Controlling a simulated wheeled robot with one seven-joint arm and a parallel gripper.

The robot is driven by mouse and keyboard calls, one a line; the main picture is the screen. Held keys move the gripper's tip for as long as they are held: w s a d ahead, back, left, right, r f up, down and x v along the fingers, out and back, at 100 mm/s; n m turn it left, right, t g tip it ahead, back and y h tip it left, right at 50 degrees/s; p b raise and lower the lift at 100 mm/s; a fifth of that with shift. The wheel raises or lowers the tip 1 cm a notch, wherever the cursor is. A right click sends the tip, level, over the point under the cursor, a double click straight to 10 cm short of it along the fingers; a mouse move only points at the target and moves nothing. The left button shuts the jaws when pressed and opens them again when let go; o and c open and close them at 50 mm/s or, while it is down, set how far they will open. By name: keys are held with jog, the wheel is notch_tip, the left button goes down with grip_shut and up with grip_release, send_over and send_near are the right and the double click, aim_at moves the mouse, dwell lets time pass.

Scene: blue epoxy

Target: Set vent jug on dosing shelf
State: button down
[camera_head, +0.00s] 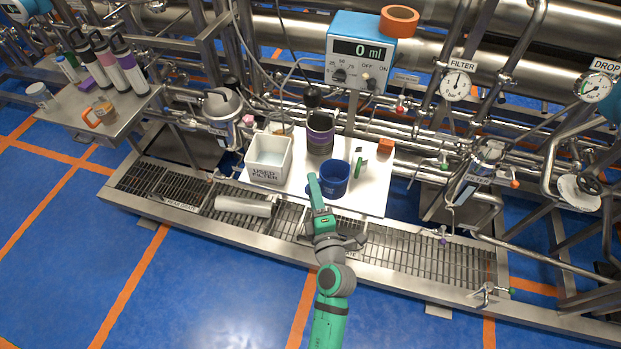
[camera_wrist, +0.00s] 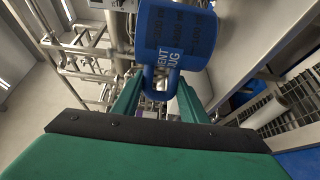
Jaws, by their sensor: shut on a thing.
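The blue vent jug (camera_head: 335,179) is at the front of the white dosing shelf (camera_head: 373,204) in the head view. In the wrist view the jug (camera_wrist: 178,35) fills the top middle, with "JUG" lettering and dark markings. My gripper (camera_head: 314,184) reaches in from the front, left of the jug. In the wrist view my gripper (camera_wrist: 160,98) is shut on the jug's handle, between the two green fingers. The jug looks about upright in the head view. I cannot tell whether its base touches the shelf.
On the shelf stand a white "USED FILTER" bin (camera_head: 268,160), a dark cup with a purple band (camera_head: 320,134), and a green-and-white item (camera_head: 358,163). A blue dosing unit (camera_head: 358,52) reading 0 ml rises behind. A metal grating (camera_head: 420,255) lies in front.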

jog(key=w+f, duration=0.2)
jog(key=w, duration=0.1)
jog(key=w+a+f, duration=0.1)
jog(key=w+f, duration=0.4)
jog(key=shift+w+a+f, duration=0.15)
jog(key=shift+w+a, duration=0.1)
jog(key=shift+w, duration=0.15)
jog(key=shift+w+f, duration=0.25)
jog(key=shift+f, duration=1.55)
jog(key=shift+f, duration=0.1)
jog(key=c, duration=1.1)
grip_release()
